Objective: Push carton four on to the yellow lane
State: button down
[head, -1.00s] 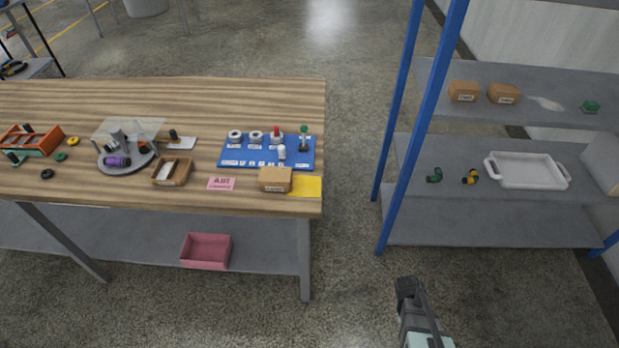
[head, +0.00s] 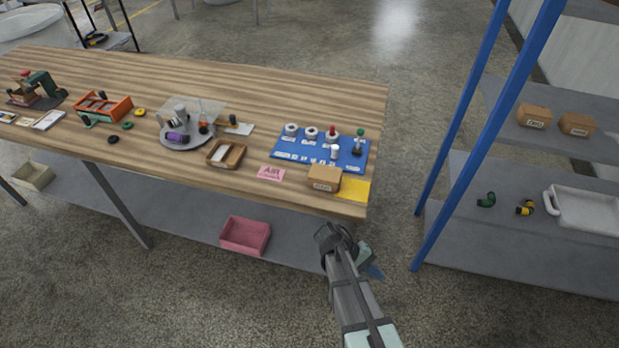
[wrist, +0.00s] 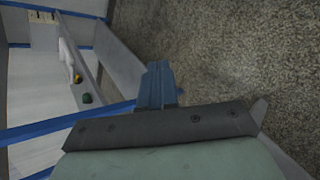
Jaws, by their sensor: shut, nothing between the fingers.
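A small brown carton (head: 324,180) with a white label stands near the front right of the wooden table; I cannot read its number. The yellow lane (head: 354,190) is a flat patch at the table's front right corner, directly right of the carton. The carton hides where the lane's left edge lies. My gripper (head: 375,271) is off the table, in front of and below its right corner, apart from the carton. Its blue fingers are together and empty, and they show in the wrist view (wrist: 158,86) over the floor.
A blue switch board (head: 320,150) with knobs stands just behind the carton, and a pink card (head: 271,173) lies left of it. A blue-posted shelf (head: 455,160) at the right holds two more cartons (head: 534,117). Floor is clear between table and shelf.

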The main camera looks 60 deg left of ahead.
aim_at(325, 179)
jog(key=s+a+r+n+t+y, duration=0.1)
jog(key=s+a+r+t+y, duration=0.4)
jog(key=s+a+r, duration=0.9)
jog(key=s+a+r+n+t+y, duration=0.25)
jog(key=s+a+r+t, duration=0.35)
jog(key=s+a+r, duration=0.7)
jog(key=shift+m, duration=0.45)
jog(key=w+f, duration=0.1)
jog(key=w, duration=0.3)
jog(key=w+a+f, duration=0.1)
jog(key=w, duration=0.2)
jog(key=w+a+f, duration=0.1)
jog(key=w, duration=0.3)
jog(key=shift+w+f, duration=0.15)
jog(key=shift+w, duration=0.15)
jog(key=shift+w+d, duration=1.35)
jog(key=shift+w, duration=0.05)
jog(key=w+d, duration=0.5)
jog(key=d, duration=0.1)
jog(key=shift+w, duration=0.6)
